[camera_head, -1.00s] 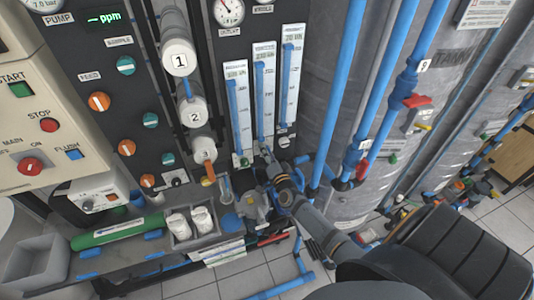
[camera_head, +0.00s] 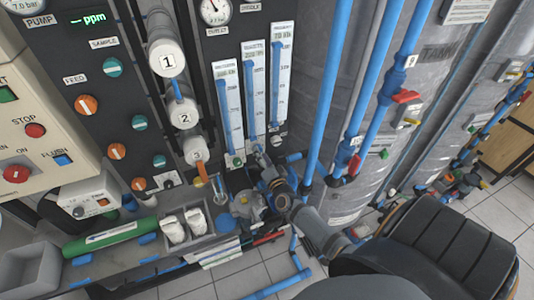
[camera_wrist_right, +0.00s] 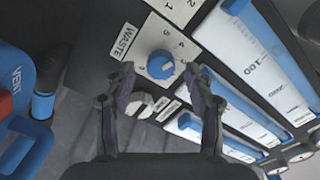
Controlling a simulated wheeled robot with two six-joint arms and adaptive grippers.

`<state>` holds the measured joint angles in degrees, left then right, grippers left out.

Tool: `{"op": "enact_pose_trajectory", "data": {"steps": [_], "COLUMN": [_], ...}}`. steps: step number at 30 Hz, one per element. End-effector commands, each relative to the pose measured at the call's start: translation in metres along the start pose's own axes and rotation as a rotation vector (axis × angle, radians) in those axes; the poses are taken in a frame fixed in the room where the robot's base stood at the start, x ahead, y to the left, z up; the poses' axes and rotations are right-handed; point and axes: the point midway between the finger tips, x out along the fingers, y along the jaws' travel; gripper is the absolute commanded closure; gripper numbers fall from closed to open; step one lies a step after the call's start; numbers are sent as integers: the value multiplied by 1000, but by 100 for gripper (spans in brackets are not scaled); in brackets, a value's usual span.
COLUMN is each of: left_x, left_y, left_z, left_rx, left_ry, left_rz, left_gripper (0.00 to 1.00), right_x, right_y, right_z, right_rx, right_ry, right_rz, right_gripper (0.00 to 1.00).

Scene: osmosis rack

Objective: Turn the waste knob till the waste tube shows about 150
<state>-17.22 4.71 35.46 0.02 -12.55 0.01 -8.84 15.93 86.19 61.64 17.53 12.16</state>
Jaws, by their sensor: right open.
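In the head view my right gripper (camera_head: 260,152) is at the foot of the flow tubes and hides the knob. Three upright tubes (camera_head: 254,95) with blue columns stand above it; their labels are too small to tell which is waste. My left gripper is out of view.
A control box (camera_head: 40,130) with buttons stands at the left. Numbered white housings (camera_head: 166,57) stand left of the tubes. Blue pipes (camera_head: 318,90) and a grey tank (camera_head: 420,80) are at the right. A VENT-labelled blue fitting (camera_wrist_right: 20,80) is close at the wrist view's left.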

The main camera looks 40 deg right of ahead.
Motion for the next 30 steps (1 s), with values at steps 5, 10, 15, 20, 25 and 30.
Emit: {"op": "enact_pose_trajectory", "data": {"steps": [5,10,15,20,25,30], "left_x": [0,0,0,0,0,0], "left_y": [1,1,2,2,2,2], "left_z": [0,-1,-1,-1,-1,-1], "left_rx": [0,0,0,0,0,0], "left_ry": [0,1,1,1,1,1], "left_rz": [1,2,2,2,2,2], "left_gripper": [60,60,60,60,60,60], "right_x": [-47,-79,-93,-94,-94,-94], "right_y": [1,1,1,0,0,0], "right_z": [1,0,0,0,0,0], "right_rx": [-1,-1,0,1,0,0], "right_ry": [-3,-2,0,0,0,0], "right_rz": [3,2,1,1,1,1], "right_gripper": [46,46,46,46,46,46]}}
